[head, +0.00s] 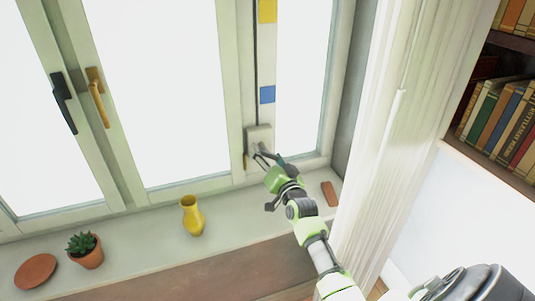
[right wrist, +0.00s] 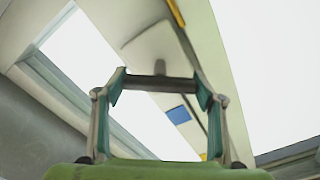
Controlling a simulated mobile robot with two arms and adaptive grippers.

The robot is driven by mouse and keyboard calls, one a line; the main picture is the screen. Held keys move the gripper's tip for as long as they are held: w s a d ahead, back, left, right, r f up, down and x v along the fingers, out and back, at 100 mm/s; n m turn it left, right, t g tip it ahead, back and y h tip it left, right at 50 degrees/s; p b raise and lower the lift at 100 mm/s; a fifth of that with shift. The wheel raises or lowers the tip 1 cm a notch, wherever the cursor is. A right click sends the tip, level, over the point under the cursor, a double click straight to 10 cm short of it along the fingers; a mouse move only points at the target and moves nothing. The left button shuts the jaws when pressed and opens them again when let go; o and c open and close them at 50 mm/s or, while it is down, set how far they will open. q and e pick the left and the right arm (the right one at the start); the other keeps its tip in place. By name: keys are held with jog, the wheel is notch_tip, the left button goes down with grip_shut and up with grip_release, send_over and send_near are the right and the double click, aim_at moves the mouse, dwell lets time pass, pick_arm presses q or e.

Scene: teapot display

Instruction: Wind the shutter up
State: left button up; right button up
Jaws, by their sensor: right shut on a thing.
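A pale winder box (head: 259,136) is fixed low on the window post, and a dark strap or rod (head: 255,60) runs up from it. My right gripper (head: 268,158) is at the front of this box. In the right wrist view, my right gripper (right wrist: 160,84) is shut on a dark crank handle (right wrist: 158,81), a short bar between its fingertips. A short stub (right wrist: 159,67) joins the handle to the winder's pale body (right wrist: 155,45). The shutter itself cannot be made out; the panes are bright white. My left gripper is not in view.
A yellow vase (head: 192,216), a potted succulent (head: 85,251) and a round terracotta saucer (head: 35,271) stand on the sill. A small reddish block (head: 329,193) lies right of my arm. A white curtain (head: 385,130) and bookshelf (head: 510,115) are at right.

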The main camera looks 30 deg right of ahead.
jog(key=shift+m, duration=1.3)
jog(key=shift+f+m, duration=0.1)
jog(key=shift+m, duration=0.2)
jog(key=o, duration=1.1)
jog(key=shift+o, duration=0.2)
jog(key=v, duration=1.2)
